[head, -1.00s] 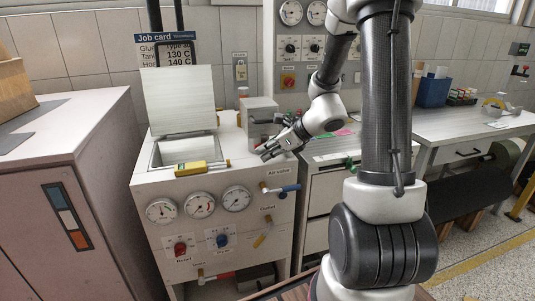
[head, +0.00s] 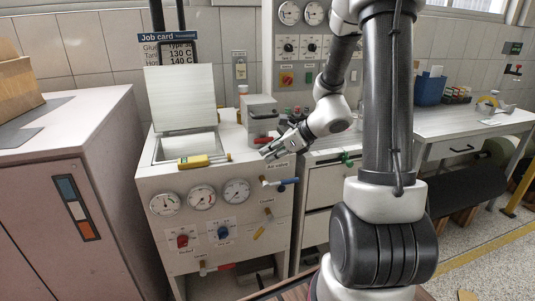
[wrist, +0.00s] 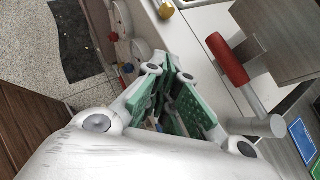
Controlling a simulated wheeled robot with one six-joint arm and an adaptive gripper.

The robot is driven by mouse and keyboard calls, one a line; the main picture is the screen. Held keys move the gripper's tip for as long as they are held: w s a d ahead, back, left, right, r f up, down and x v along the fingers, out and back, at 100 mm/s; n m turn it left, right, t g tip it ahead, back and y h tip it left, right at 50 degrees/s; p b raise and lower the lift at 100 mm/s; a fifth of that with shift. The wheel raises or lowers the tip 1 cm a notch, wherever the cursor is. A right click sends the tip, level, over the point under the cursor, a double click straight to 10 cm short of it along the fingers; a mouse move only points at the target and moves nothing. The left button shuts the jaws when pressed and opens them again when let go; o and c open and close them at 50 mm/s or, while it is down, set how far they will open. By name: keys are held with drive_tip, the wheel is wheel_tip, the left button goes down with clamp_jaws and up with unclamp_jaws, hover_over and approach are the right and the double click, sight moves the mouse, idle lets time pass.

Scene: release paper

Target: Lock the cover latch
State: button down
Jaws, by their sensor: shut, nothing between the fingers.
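A grey box-shaped cover (head: 260,112) stands on the right of the white cabinet top. A lever with a red grip (head: 263,140) is at its front, likely the cover latch. In the wrist view the red grip (wrist: 228,60) sits on a metal bar beside the grey cover (wrist: 280,35), right of my fingers. My gripper (head: 268,153) is just in front of and below the red grip in the head view. Its green-padded fingers (wrist: 174,90) are shut and empty, apart from the red grip in the wrist view.
Gauges (head: 202,197), knobs and a blue-handled air valve (head: 284,182) are on the front. A pink-grey cabinet (head: 75,180) stands at left.

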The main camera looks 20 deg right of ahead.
drive_tip(key=s+r, duration=0.5)
drive_tip(key=s, duration=0.2)
drive_tip(key=shift+a+r, duration=0.3)
drive_tip(key=shift+r, duration=0.05)
